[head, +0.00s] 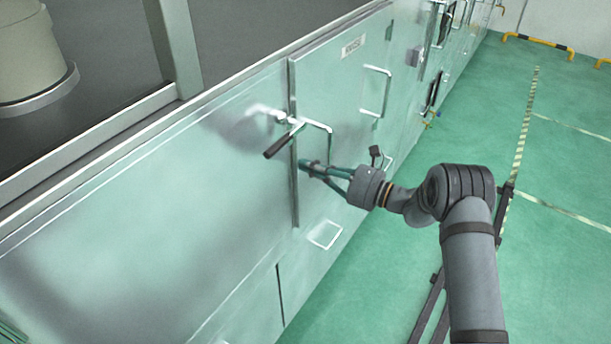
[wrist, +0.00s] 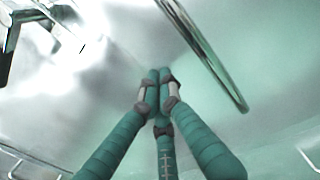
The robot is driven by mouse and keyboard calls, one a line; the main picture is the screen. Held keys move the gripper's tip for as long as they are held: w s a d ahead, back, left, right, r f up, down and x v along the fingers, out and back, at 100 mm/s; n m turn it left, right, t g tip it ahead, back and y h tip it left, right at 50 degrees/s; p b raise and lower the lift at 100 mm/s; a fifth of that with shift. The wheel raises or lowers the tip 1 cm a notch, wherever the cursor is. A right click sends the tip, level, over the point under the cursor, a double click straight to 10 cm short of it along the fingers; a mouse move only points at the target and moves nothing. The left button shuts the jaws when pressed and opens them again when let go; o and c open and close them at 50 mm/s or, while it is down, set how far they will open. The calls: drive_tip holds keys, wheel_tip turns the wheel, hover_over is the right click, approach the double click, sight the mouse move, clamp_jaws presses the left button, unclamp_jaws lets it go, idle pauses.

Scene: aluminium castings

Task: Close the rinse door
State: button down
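The rinse door (head: 340,95) is a pale green panel on the long machine front, with a small label plate (head: 353,46) above. A dark upright strip (head: 293,185) runs along its left side. The door looks flush or nearly flush; I cannot tell whether it is fully closed. A white bent lever with a dark grip (head: 283,141) sticks out at this strip. My gripper (head: 304,166) is just below and right of the grip, close to the panel. In the wrist view its green fingers (wrist: 156,76) come together with nothing visible between them. Contact with the panel cannot be told.
A white loop handle (head: 376,90) stands out right of the door's middle. More panels and fittings (head: 432,90) continue to the far right. The green floor (head: 480,130) beside the machine is open. Yellow-black barriers (head: 538,42) stand far back.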

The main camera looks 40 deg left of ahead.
drive_tip(key=shift+s+a+r, duration=0.2)
drive_tip(key=shift+a+r, duration=0.2)
drive_tip(key=shift+a, duration=0.05)
drive_tip(key=d+b, duration=0.4)
drive_tip(key=d, duration=1)
drive_tip(key=shift+w+d+f, duration=0.4)
drive_tip(key=a+p, duration=0.4)
drive_tip(key=a, duration=0.9)
drive_tip(key=shift+s, duration=0.2)
